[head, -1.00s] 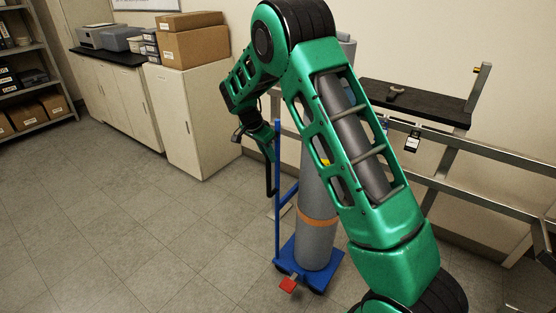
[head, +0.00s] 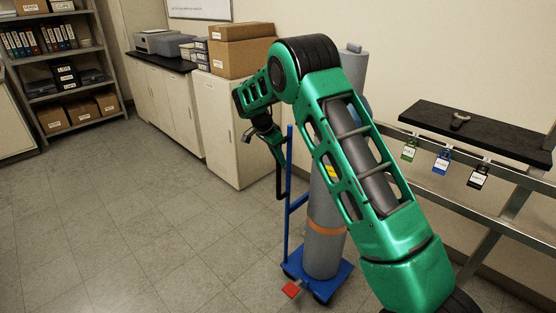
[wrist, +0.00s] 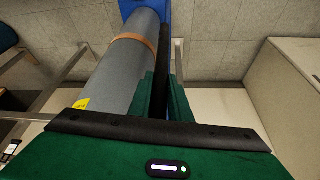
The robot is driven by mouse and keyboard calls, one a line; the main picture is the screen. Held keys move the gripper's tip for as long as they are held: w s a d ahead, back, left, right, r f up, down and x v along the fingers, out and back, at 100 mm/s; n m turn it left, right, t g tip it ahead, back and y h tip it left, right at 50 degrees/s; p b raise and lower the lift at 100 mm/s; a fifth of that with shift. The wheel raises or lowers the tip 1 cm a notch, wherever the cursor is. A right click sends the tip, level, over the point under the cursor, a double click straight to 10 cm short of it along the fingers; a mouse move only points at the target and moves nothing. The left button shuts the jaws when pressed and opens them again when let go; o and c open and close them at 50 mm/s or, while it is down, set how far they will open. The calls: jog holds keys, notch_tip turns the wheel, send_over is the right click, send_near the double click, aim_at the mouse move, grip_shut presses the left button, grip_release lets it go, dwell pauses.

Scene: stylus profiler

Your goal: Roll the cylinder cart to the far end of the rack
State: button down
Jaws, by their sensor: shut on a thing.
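The cylinder cart has a blue base (head: 338,283), a blue upright (head: 288,200), a black handle and a red pedal (head: 291,290). It bears a tall grey cylinder (head: 322,255) with an orange band, upright and partly hidden behind my arm. My gripper (head: 277,150) is at the black handle on the cart's left side. In the wrist view my gripper's green fingers (wrist: 163,98) are shut on the dark handle bar (wrist: 161,62), beside the cylinder (wrist: 128,68). The metal rack (head: 490,207) stands along the wall, right of the cart.
A black shelf (head: 480,130) on the rack holds a small grey object, with several tagged padlocks below. A pale cabinet (head: 235,130) with boxes stands behind the cart. Shelving (head: 75,60) is at the far left. The floor (head: 130,220) left of the cart is clear.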

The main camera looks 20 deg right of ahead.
jog(key=shift+w+a+r, duration=0.1)
jog(key=shift+w+a, duration=0.25)
jog(key=shift+w, duration=0.05)
jog(key=c, duration=1.6)
grip_release()
jog(key=shift+w, duration=0.15)
jog(key=shift+c, duration=0.2)
jog(key=shift+d, duration=0.1)
jog(key=v, duration=1)
jog(key=shift+r, duration=0.2)
